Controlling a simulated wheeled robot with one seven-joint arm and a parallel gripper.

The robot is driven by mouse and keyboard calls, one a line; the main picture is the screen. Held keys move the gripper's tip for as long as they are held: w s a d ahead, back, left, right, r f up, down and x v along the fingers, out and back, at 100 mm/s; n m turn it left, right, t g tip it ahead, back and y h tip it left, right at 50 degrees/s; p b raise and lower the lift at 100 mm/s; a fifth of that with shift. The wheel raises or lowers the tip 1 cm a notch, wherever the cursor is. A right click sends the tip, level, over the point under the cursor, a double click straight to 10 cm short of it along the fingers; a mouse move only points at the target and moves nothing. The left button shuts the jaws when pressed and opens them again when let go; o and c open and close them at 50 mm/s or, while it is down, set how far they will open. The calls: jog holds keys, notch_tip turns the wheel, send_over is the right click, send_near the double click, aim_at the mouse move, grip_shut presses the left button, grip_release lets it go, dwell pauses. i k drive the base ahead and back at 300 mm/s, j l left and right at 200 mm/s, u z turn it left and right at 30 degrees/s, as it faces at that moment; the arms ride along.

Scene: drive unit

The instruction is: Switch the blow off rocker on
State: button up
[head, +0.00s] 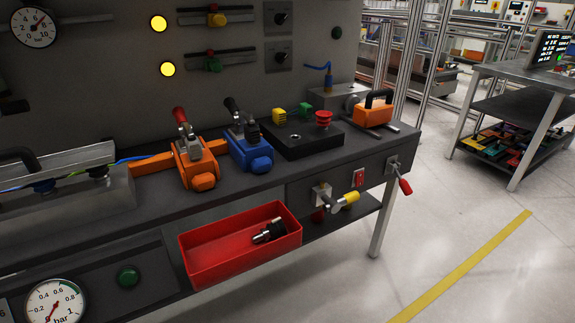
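A small red rocker switch (359,178) sits on the front face of the bench, towards its right end. It lies between a yellow-handled valve (345,200) and a red-handled lever (401,180). No label can be read, so I cannot tell for sure that it is the blow off rocker. It is too small to tell which side is pressed in. My gripper is not in view.
The yellow and red handles stick out beside the rocker. A red open bin (215,262) holding a black part (269,232) hangs lower left. An orange clamp (195,162) and a blue clamp (249,148) stand on the bench. The floor (450,225) at right is clear.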

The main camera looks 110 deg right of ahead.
aim_at(358, 180)
jog(key=k+l+z, duration=0.25)
jog(key=k+z, duration=0.15)
jog(key=k+l+z, duration=0.4)
jog(key=z, duration=1.6)
